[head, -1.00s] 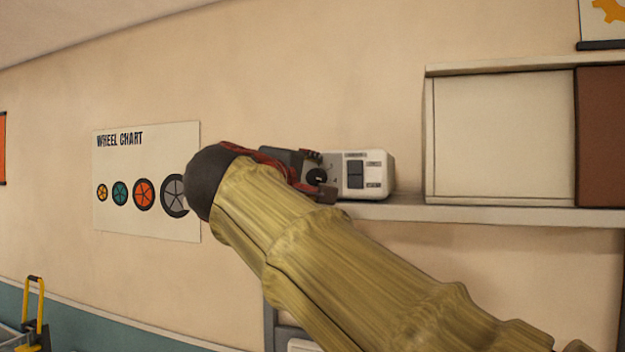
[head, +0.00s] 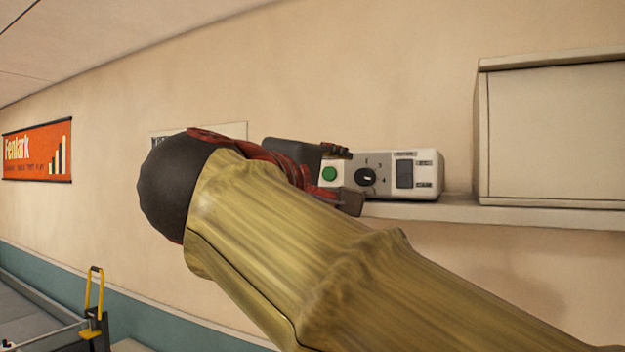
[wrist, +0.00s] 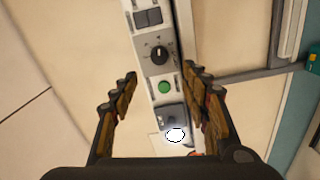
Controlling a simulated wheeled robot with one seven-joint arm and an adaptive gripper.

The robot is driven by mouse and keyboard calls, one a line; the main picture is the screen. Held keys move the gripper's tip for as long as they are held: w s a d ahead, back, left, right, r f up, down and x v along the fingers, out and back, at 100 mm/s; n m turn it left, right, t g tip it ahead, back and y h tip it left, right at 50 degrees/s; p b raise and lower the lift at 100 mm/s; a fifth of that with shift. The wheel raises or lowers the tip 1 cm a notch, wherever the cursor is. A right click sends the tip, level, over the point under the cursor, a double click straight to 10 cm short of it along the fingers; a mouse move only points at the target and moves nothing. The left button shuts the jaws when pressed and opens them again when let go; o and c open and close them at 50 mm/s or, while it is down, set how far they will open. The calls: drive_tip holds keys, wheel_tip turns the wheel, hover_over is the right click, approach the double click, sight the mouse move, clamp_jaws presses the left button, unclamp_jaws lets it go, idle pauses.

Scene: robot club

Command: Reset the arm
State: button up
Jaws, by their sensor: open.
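My arm reaches up from the lower right in the head view, in a yellow-brown sleeve. My gripper (head: 340,175) is at the left end of a white control box (head: 430,175) and hides part of it. In the wrist view my gripper (wrist: 160,97) is open, its two fingers apart on either side of the box, with nothing held between them. The box carries a green button (wrist: 164,87), a dark dial (wrist: 158,54) and a dark switch (wrist: 148,17). I cannot tell whether the fingers touch the box.
The box stands on a wall shelf (head: 460,209), left of a pale cabinet (head: 550,130). A poster (head: 235,131) is mostly hidden behind my arm. An orange banner (head: 37,152) hangs at left. A yellow-handled cart (head: 95,290) is at lower left.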

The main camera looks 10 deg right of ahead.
drive_tip(key=a+f+n+g+y, duration=0.1)
drive_tip(key=a+f+g+y, duration=0.2)
drive_tip(key=f, duration=0.9)
drive_tip(key=a+f+n+y, duration=0.1)
drive_tip(key=a+f+y, duration=0.3)
drive_tip(key=f, duration=0.8)
drive_tip(key=s+d+f+m+g+y, duration=0.25)
drive_tip(key=s+f, duration=0.45)
drive_tip(key=f, duration=0.5)
drive_tip(key=s+d+f+m+g+y, duration=0.1)
drive_tip(key=s+d+f+m+g, duration=0.4)
drive_tip(key=f, duration=0.7)
drive_tip(key=s+d+f+m+t, duration=0.1)
drive_tip(key=s+d+f+m, duration=0.2)
drive_tip(key=s+d+f, duration=0.2)
drive_tip(key=shift+s+d+f, duration=0.35)
drive_tip(key=shift+s+d, duration=0.35)
drive_tip(key=shift+s, duration=1.15)
drive_tip(key=shift+t, duration=0.25)
